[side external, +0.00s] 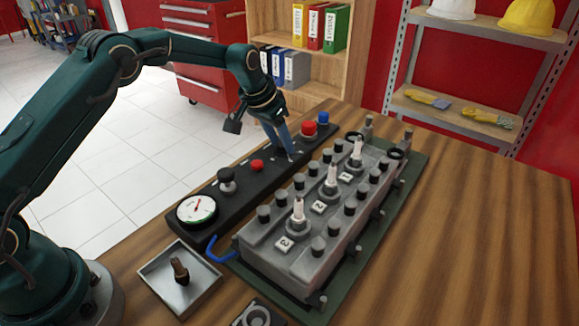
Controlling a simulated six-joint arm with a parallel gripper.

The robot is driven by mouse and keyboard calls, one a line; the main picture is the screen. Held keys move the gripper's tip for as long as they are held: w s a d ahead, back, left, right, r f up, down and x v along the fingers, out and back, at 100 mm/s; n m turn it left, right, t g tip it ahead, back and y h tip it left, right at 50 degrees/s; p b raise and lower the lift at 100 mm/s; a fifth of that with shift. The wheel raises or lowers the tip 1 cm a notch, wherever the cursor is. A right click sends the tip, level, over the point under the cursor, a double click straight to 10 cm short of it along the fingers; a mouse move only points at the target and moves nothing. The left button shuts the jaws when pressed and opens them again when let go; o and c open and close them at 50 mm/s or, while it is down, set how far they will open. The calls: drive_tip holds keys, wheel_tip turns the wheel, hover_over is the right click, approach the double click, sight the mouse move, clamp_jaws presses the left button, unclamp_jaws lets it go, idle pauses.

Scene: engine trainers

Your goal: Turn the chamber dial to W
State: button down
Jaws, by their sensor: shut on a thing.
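My gripper (287,153) points down at the long black panel (209,190) that runs along the left side of the engine block. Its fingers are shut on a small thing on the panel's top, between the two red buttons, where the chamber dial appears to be. The fingers hide most of the dial, and I cannot read its letters or see which way it points. The grey engine block (268,239) has three white-tipped spark plugs standing in it, with number plates beside them; 2 and 3 are readable.
The panel also carries a round gauge (197,209), a black knob (227,179), red buttons (257,166) (309,128) and a blue button (323,117). A metal tray (205,283) holding a brown part stands in front. The wooden table (480,230) is clear at right.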

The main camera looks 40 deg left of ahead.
drive_tip(key=n, duration=0.1)
drive_tip(key=n+y, duration=0.1)
drive_tip(key=n, duration=0.2)
drive_tip(key=shift+d+n+y, duration=0.25)
drive_tip(key=shift+n+y, duration=0.05)
drive_tip(key=shift+y, duration=0.1)
drive_tip(key=shift+d+n+g+y, duration=0.1)
drive_tip(key=shift+n+g+y, duration=0.45)
drive_tip(key=shift+n, duration=1.45)
drive_tip(key=shift+c, duration=2.2)
unclamp_jaws()
drive_tip(key=shift+r, duration=0.1)
drive_tip(key=shift+v, duration=2.45)
drive_tip(key=shift+d, duration=0.1)
